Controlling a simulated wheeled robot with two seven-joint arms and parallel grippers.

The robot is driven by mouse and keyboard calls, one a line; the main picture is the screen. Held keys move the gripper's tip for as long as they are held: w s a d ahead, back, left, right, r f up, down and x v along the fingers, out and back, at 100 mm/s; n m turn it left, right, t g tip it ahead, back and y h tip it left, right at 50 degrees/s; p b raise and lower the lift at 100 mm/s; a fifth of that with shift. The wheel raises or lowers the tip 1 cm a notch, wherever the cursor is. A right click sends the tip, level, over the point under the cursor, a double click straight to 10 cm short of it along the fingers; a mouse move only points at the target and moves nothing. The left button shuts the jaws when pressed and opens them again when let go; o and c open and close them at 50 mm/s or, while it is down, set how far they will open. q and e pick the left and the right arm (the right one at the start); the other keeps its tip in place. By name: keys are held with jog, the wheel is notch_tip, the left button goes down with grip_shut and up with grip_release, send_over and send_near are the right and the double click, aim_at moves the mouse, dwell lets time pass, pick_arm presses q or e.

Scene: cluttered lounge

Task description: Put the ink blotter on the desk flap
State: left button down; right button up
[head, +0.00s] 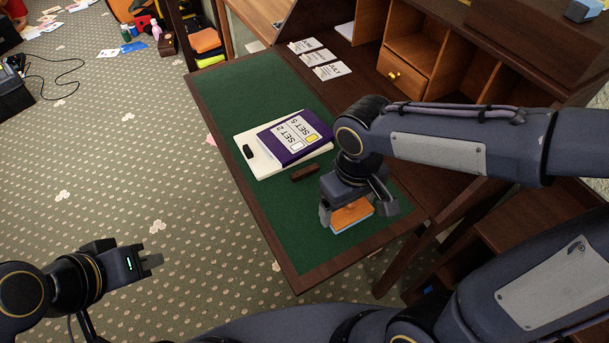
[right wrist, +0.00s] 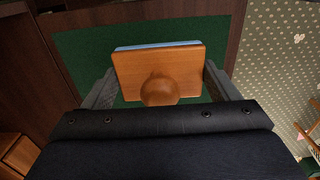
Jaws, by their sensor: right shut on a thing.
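The ink blotter (head: 352,215) is a small orange-brown wooden block with a round knob and a pale blue underside. It sits at or just above the green surface of the desk flap (head: 300,241), near its front right corner; I cannot tell whether it touches. My right gripper (head: 347,212) is shut on the blotter from above. In the right wrist view the blotter (right wrist: 185,72) lies between the two fingers, its knob (right wrist: 159,91) towards the palm. My left gripper (head: 152,262) is empty over the carpet at lower left, its fingers seeming close together.
On the flap lie a white clipboard (head: 262,163) with a purple book (head: 278,149) on it, and a dark brown block (head: 304,173). Several cards (head: 320,60) lie farther back by the wooden pigeonholes (head: 419,43). The flap's near left part is clear.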

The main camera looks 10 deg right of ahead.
jog(key=w+a+f, duration=0.2)
jog(key=w, duration=0.2)
send_over(317, 206)
notch_tip(317, 206, down, 6)
jog(key=shift+s+r, duration=0.1)
notch_tip(317, 206, down, 3)
jog(key=shift+f+b, duration=0.2)
jog(key=shift+b, duration=0.2)
jog(key=shift+f, duration=0.15)
jog(key=o, duration=0.9)
jog(key=shift+o, duration=0.2)
